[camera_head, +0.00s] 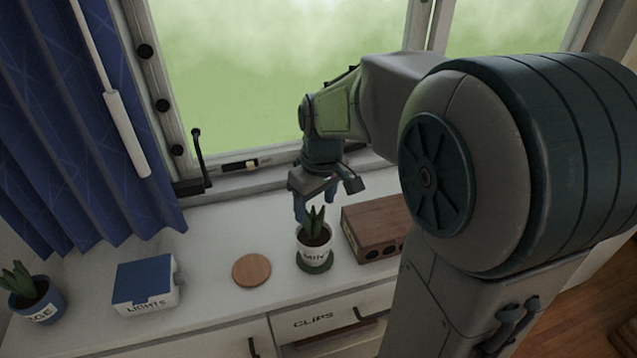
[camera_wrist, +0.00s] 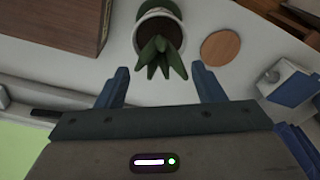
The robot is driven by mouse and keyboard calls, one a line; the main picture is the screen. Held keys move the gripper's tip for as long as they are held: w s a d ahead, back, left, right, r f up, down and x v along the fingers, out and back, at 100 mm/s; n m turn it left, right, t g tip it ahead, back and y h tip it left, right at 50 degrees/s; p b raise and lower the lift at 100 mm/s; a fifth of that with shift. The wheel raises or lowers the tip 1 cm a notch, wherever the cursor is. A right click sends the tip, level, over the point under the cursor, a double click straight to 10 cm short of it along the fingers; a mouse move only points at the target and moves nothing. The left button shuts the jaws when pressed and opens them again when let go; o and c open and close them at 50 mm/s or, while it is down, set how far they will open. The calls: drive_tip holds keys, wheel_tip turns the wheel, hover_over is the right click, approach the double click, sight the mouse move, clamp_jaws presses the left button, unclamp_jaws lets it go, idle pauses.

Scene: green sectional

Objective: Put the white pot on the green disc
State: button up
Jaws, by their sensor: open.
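The white pot (camera_head: 314,257), marked "MINT" and holding a green plant, stands upright on the green disc (camera_head: 317,268) on the white counter in the head view. In the wrist view the pot (camera_wrist: 166,10) shows at the top, with its leaves pointing toward my gripper. My gripper (camera_head: 325,197) is just above and behind the pot. Its two blue fingers (camera_wrist: 164,84) are apart with nothing held between them. The fingertips are close to the leaves; whether they touch them I cannot tell. Part of the disc is hidden under the pot.
A brown wooden box (camera_head: 374,228) stands close to the pot's right. A round wooden disc (camera_head: 251,270) lies to its left. Further left are a blue and white box (camera_head: 146,284) and a blue potted plant (camera_head: 36,303). The window (camera_head: 285,80) is behind.

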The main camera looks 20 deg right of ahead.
drive_tip(key=r, duration=0.6)
drive_tip(key=shift+s+d, duration=0.15)
drive_tip(key=shift+s, duration=0.15)
drive_tip(key=shift+s+r, duration=0.1)
drive_tip(key=shift+r, duration=0.15)
drive_tip(key=shift+s+r, duration=0.1)
drive_tip(key=shift+s, duration=0.25)
drive_tip(key=s+f+m+t, duration=0.1)
drive_tip(key=s+f+m, duration=0.1)
drive_tip(key=s, duration=0.4)
drive_tip(key=s+f+m+t, duration=0.1)
drive_tip(key=s+f+m, duration=0.1)
drive_tip(key=s, duration=0.4)
drive_tip(key=shift+s+f+m+h, duration=0.25)
drive_tip(key=shift+m+h, duration=0.05)
drive_tip(key=shift+m, duration=0.2)
